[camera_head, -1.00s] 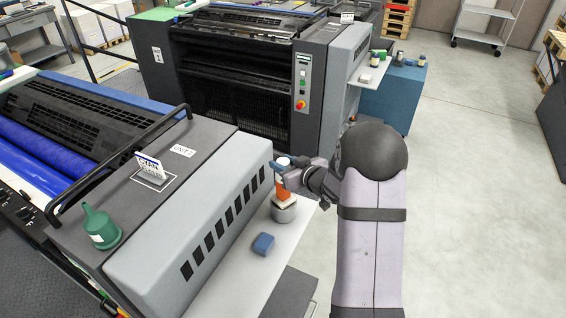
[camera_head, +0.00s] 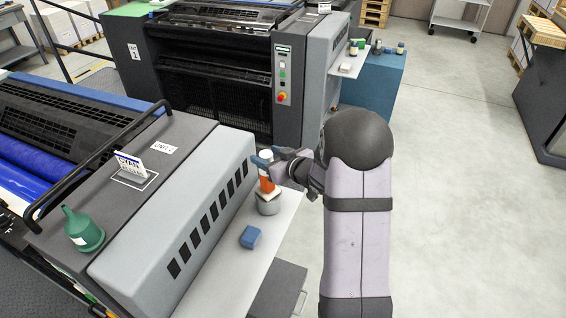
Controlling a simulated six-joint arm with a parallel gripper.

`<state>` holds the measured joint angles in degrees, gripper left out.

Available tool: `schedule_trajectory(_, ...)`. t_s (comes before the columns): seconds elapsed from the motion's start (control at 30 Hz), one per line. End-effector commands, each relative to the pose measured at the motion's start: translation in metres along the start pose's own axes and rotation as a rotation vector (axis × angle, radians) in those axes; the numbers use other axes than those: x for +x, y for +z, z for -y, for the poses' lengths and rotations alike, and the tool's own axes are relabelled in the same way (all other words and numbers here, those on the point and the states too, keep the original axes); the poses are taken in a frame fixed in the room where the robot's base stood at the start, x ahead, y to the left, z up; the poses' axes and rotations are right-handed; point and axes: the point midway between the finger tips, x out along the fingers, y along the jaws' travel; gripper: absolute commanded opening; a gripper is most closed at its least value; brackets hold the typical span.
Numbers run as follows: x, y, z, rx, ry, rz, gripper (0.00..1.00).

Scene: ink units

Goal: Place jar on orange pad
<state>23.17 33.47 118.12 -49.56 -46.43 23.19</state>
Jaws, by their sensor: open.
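An orange container with a white top (camera_head: 267,172), perhaps the jar, stands upright at the side shelf of the near press. My gripper (camera_head: 266,161) is open and reaches in from the right at its upper part. I cannot tell whether the fingers touch it. I cannot make out an orange pad.
A blue block (camera_head: 250,237) lies on the pale shelf (camera_head: 222,280) in front of the tin. The vented press cover (camera_head: 150,235) stands close to the left. Open floor lies to the right.

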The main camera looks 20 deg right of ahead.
Motion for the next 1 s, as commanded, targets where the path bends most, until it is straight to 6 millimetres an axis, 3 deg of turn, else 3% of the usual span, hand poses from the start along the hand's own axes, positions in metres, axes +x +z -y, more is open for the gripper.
schedule_trajectory(0.6,-0.092,0.000,-0.001,0.000,0.003,-0.002,0.51)
schedule_trajectory(1.0,-0.107,0.001,0.000,0.000,0.000,0.001,0.51)
